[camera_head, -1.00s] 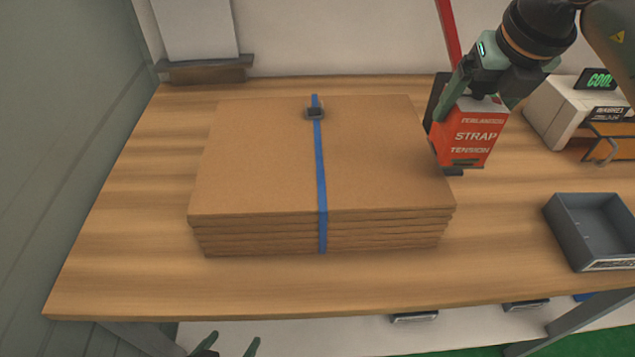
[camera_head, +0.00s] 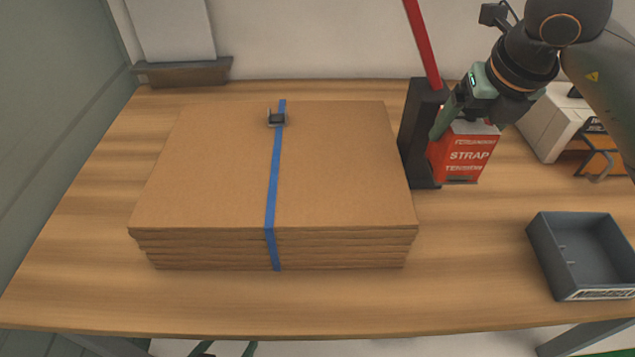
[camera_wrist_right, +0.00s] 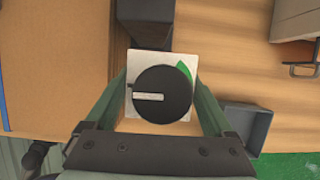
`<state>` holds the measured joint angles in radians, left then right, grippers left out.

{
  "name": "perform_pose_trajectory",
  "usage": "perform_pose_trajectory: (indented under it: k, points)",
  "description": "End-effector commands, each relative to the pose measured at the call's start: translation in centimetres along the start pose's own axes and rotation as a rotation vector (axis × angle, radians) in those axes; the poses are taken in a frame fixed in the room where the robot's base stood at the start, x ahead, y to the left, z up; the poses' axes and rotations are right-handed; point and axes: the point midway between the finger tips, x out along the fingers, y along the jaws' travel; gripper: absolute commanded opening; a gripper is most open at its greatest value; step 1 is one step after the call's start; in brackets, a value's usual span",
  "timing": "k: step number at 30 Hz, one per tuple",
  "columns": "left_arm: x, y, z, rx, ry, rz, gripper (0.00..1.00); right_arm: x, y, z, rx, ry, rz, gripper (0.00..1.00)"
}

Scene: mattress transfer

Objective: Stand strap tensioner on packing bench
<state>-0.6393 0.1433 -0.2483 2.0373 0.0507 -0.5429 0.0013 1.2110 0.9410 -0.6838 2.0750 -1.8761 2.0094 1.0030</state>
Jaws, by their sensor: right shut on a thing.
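The strap tensioner (camera_head: 465,158) is a red box lettered "STRAP TENSION", with a black upright block and a red lever on its left. My right gripper (camera_head: 468,124) is shut on the red box from above. The tensioner looks upright, at the right of the cardboard stack; I cannot tell whether its underside touches the bench. In the right wrist view the fingers flank its pale top with a black dial (camera_wrist_right: 163,93). The packing bench (camera_head: 460,280) is a wood-topped table. My left gripper (camera_head: 225,350) shows only its parted fingertips at the bottom edge, empty.
A cardboard stack (camera_head: 345,165) with a blue strap (camera_head: 273,185) and dark buckle (camera_head: 276,118) fills the bench's middle. A grey tray (camera_head: 540,258) lies at right front, and a white machine (camera_head: 548,125) at right rear. Bare bench lies between tensioner and tray.

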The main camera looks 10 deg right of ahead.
Motion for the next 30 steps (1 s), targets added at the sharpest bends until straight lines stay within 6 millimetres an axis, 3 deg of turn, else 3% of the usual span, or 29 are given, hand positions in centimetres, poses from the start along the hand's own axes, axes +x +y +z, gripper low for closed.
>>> perform_pose_trajectory:
  k: [5,15,22,30]
  points:
    - [0.1,0.0,0.1,0.001,-0.001,0.0,1.0,0.1,0.0,0.0,0.001,-0.005,0.001,0.0]
    - [0.9,-0.3,1.2,0.004,-0.004,-0.003,1.0,4.9,0.0,-2.0,0.001,-0.004,0.0,0.0]
    - [0.9,-0.4,1.3,0.003,-0.005,-0.004,1.0,6.3,0.0,-2.5,0.002,-0.005,0.0,0.0]
    - [1.1,-0.5,1.8,0.004,-0.006,-0.006,1.0,9.1,0.0,-3.8,0.001,-0.004,0.001,0.0]
